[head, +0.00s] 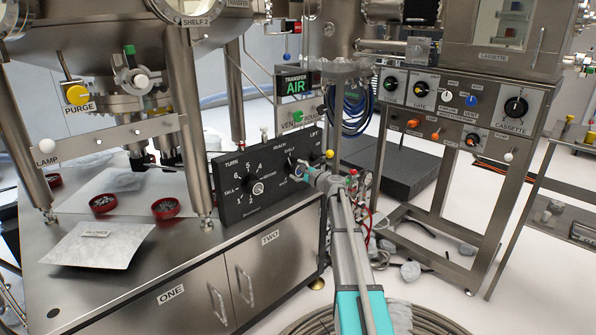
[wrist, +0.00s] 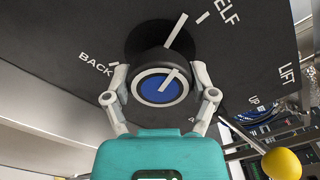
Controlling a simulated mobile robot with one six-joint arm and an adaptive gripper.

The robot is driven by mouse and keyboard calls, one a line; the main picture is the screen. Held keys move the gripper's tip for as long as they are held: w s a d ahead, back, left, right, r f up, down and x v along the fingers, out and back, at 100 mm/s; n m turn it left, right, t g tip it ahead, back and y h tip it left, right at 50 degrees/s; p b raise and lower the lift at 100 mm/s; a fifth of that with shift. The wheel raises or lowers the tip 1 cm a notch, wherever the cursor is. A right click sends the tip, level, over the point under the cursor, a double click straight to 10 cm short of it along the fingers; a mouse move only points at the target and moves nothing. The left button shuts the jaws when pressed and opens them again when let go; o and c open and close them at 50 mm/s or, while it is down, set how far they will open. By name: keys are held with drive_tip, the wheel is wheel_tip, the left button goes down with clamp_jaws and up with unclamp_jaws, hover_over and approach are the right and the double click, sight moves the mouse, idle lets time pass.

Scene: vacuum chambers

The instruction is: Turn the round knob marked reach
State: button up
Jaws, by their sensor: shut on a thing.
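The round knob (wrist: 160,88) is black with a blue cap ringed in white. It sits on the black control panel (head: 220,190), under the word REACH in the head view. A white line on its cap points to the upper right, toward a white line on the panel side and lettering ending in ELF. BACK is to its left. My gripper (wrist: 161,97) has one finger on each side of the knob and is shut on it. In the head view my gripper (head: 308,171) covers most of the knob.
A yellow ball-tipped lever (wrist: 281,163) stands to the right of my gripper, near LIFT. The TURN dial (head: 258,188) is to the left on the same panel. Red dishes (head: 103,203) lie on the steel bench. The chamber leg (head: 190,120) rises left of the panel.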

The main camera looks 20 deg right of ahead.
drive_tip(key=shift+w+m, duration=0.1)
drive_tip(key=shift+m, duration=1.6)
drive_tip(key=o, duration=1)
drive_tip(key=shift+o, duration=0.2)
drive_tip(key=shift+s, duration=0.2)
drive_tip(key=v, duration=1.1)
drive_tip(key=shift+s+d, duration=0.2)
drive_tip(key=shift+s, duration=0.15)
